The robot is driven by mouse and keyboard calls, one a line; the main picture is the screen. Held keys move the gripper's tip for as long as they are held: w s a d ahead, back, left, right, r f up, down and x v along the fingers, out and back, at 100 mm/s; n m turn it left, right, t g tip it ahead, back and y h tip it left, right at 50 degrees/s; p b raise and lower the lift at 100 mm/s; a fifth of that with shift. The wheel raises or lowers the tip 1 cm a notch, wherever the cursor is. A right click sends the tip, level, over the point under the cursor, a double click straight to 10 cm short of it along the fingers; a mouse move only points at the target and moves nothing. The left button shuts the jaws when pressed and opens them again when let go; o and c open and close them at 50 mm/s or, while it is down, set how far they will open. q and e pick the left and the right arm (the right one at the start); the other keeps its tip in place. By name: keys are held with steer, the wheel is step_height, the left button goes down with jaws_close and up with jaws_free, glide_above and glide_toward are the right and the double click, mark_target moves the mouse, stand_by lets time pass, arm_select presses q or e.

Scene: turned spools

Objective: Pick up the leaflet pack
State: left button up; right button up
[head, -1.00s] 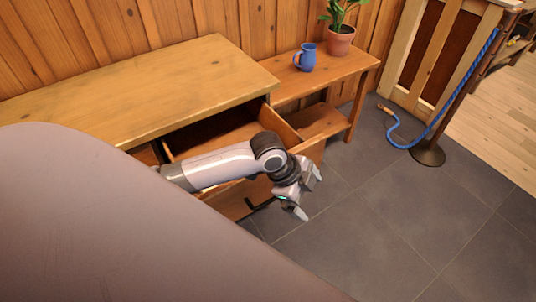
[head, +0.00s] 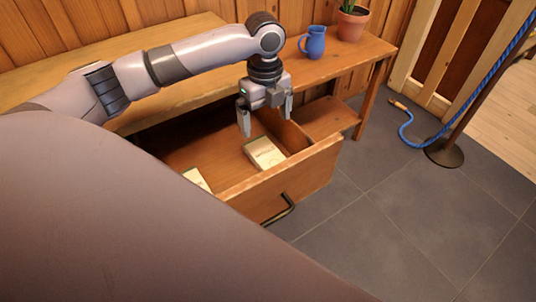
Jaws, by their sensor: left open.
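Two pale, flat, box-like packs lie in the open wooden drawer (head: 300,172). One pack (head: 265,153) lies near the drawer's right side, with small dark print on its top. The other pack (head: 196,179) is farther left, partly hidden by the grey shape in front. The print is too small to tell which is the leaflet pack. My left gripper (head: 267,126) is open and empty, pointing down above the drawer, just above the right-hand pack and apart from it. My right gripper is not in view.
The drawer's front wall with its dark handle (head: 278,211) faces the grey tiled floor. A blue mug (head: 314,42) and a potted plant (head: 352,22) stand on the side table (head: 345,63). A blue rope (head: 470,90) hangs at a post on the right.

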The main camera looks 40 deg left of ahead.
arm_select(q)
steer(key=f, duration=0.1)
steer(key=b, duration=0.1)
glide_above(267, 154)
steer(key=f, duration=0.5)
steer(key=shift+s+f, duration=0.25)
steer(key=shift+f, duration=0.1)
steer(key=f+b, duration=0.1)
steer(key=f, duration=0.3)
steer(key=shift+w+f+b, duration=0.1)
steer(key=shift+w+b, duration=0.1)
steer(key=shift+b, duration=0.15)
steer(key=shift+f, duration=0.55)
steer(key=c, duration=1.1)
